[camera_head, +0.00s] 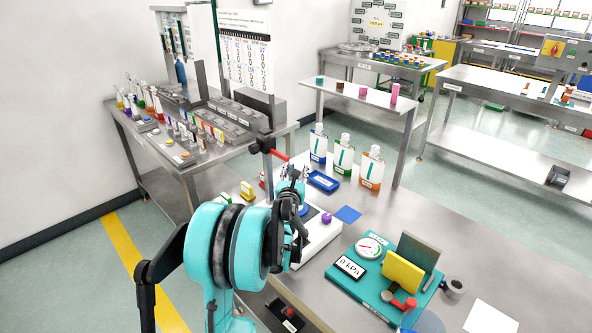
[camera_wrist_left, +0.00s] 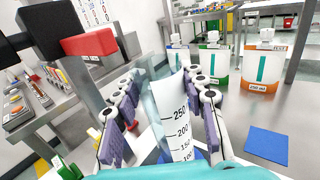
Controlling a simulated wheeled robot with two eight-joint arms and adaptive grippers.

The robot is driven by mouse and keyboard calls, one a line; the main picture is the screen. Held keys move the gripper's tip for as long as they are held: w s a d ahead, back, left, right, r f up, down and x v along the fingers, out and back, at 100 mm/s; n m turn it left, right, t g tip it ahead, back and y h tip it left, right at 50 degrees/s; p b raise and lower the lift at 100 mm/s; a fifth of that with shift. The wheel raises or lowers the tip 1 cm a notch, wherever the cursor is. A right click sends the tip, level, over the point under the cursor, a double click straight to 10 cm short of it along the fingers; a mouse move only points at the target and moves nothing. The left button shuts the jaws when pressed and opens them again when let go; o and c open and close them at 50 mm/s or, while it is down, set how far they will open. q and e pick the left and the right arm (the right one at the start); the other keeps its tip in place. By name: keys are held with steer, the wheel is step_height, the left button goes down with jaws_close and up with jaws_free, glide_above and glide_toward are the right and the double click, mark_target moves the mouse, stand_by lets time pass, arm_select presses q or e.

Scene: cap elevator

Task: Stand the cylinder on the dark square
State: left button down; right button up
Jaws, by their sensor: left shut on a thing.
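My left gripper (camera_head: 291,178) is shut on a clear graduated cylinder (camera_wrist_left: 180,120) with black marks such as 250 and 200. The wrist view shows the cylinder between the two finger pads, slightly tilted in the picture. In the head view the gripper and arm mostly hide the cylinder. A flat dark blue square (camera_head: 348,214) lies on the metal table, to the right of the gripper; it also shows in the left wrist view (camera_wrist_left: 267,145), apart from the cylinder. The square is bare. My right gripper is not in view.
Three labelled bottles (camera_head: 343,155) stand behind the square, near a blue tray (camera_head: 323,181). A white box (camera_head: 318,243) with a purple cap (camera_head: 326,218) is close by on the left. A teal gauge board (camera_head: 350,287) lies in front. A red-tipped arm (camera_head: 272,151) juts out near the gripper.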

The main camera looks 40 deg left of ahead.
arm_select(q)
steer(key=c, duration=0.8)
jaws_free()
steer(key=shift+s, duration=0.1)
steer(key=v, duration=1.1)
steer(key=shift+s+d+f, duration=0.1)
steer(key=shift+s+d, duration=0.15)
steer(key=shift+s, duration=0.1)
